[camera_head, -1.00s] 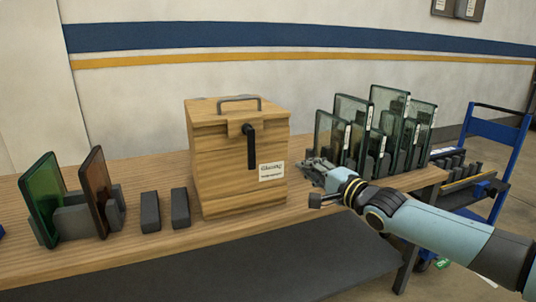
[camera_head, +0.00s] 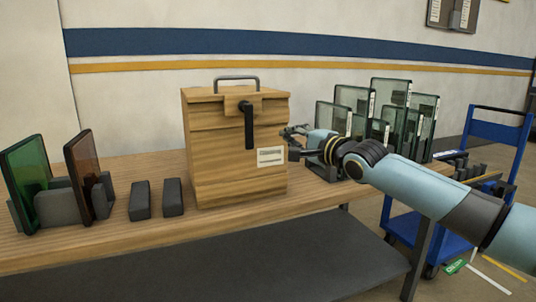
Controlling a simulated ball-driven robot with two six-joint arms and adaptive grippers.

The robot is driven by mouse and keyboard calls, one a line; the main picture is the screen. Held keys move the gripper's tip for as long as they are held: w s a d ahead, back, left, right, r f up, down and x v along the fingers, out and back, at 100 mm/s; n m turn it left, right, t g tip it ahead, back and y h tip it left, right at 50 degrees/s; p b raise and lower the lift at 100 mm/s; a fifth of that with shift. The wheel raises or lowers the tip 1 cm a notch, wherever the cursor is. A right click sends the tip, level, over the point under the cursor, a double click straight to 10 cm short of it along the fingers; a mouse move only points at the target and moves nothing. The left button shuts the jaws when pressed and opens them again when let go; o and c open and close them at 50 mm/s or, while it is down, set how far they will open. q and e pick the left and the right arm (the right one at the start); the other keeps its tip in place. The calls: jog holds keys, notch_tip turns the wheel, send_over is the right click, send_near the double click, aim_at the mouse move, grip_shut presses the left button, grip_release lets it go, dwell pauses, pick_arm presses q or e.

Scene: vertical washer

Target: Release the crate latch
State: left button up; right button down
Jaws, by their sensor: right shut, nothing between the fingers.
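The wooden crate (camera_head: 212,155) stands upright on the workbench, with a metal handle on its lid and a paper label on its front. The black crate latch (camera_head: 249,127) hangs down vertically from a wooden block at the top of the front face. My right gripper (camera_head: 289,142) is just right of the crate's front right edge, a little lower than the latch's middle. It is shut and empty, apart from the latch. My left gripper is not in view.
Green and brown glass panes (camera_head: 82,175) stand in dark holders at left, beside two small dark blocks (camera_head: 140,200). Several glass panes (camera_head: 390,100) stand behind my right arm. A blue cart (camera_head: 500,145) is at far right. The bench front (camera_head: 110,240) is clear.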

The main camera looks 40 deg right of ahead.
aim_at(247, 125)
pick_arm(q)
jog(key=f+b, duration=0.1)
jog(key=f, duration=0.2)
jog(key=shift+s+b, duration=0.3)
jog(key=shift+b, duration=0.1)
pick_arm(e)
jog(key=w+a, duration=0.4)
jog(key=shift+w, duration=0.25)
pick_arm(q)
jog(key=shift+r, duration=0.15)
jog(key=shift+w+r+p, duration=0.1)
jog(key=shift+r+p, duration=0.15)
jog(key=shift+p, duration=0.15)
pick_arm(e)
jog(key=shift+a+f+m, duration=0.15)
jog(key=shift+a+m, duration=0.05)
jog(key=shift+m, duration=0.1)
